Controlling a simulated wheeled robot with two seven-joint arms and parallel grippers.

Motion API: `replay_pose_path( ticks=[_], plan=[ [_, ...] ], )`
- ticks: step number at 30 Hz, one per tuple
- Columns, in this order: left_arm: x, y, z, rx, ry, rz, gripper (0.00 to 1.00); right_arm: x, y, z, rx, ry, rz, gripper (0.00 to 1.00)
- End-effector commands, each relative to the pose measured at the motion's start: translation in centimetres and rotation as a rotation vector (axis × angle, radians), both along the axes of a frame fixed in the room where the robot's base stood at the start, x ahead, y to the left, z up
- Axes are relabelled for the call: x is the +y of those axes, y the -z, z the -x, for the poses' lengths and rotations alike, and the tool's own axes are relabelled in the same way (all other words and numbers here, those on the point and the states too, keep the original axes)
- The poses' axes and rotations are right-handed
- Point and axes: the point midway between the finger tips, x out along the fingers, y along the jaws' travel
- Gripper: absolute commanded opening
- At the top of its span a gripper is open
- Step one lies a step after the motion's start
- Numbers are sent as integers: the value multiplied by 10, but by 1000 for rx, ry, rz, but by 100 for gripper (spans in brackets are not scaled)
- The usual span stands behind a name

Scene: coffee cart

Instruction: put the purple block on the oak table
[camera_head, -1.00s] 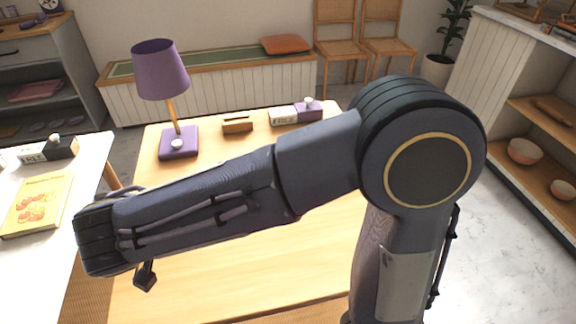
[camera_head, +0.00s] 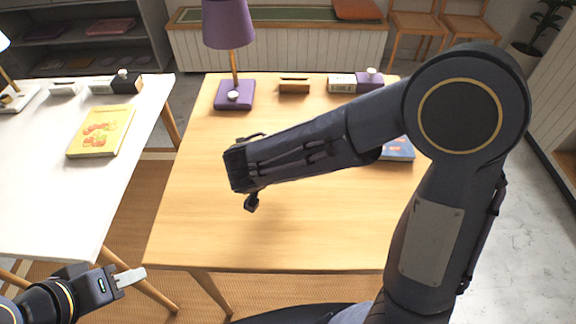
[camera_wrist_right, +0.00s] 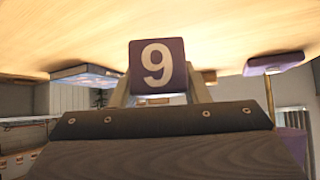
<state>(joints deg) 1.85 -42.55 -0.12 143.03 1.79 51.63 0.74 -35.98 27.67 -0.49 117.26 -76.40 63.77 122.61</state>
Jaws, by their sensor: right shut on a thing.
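The purple block (camera_wrist_right: 157,66), with a white 9 on its face, is in the right wrist view between the two fingers of my right gripper (camera_wrist_right: 158,88), which is shut on it. The oak table (camera_head: 290,225) fills the middle of the head view. My right arm reaches over it, and its wrist hides the right gripper and the block there. In the right wrist view the tabletop (camera_wrist_right: 160,20) lies along the top; I cannot tell whether the block touches it. My left gripper (camera_head: 132,278) is low at the left, in front of the white table; its finger gap is unclear.
A purple lamp (camera_head: 235,95), a small wooden holder (camera_head: 294,87) and a purple-and-white calendar block (camera_head: 342,84) stand along the oak table's back. A blue book (camera_head: 399,150) lies partly behind my arm. A white table (camera_head: 50,200) with a yellow book (camera_head: 101,131) stands left.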

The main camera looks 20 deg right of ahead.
Motion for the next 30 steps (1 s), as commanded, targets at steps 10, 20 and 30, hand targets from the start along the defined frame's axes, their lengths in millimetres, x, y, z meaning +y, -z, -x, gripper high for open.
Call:
replay_pose_path(
  ticks=[10,20,30],
  plan=[
    [0,5,0,0,0,0,36,-5,40,-7,3,-1,2,19],
    [0,7,0,0,0,0,36,-5,42,-7,0,0,0,19],
    [0,10,0,0,0,0,36,-5,43,-7,0,0,0,63]
  ],
)
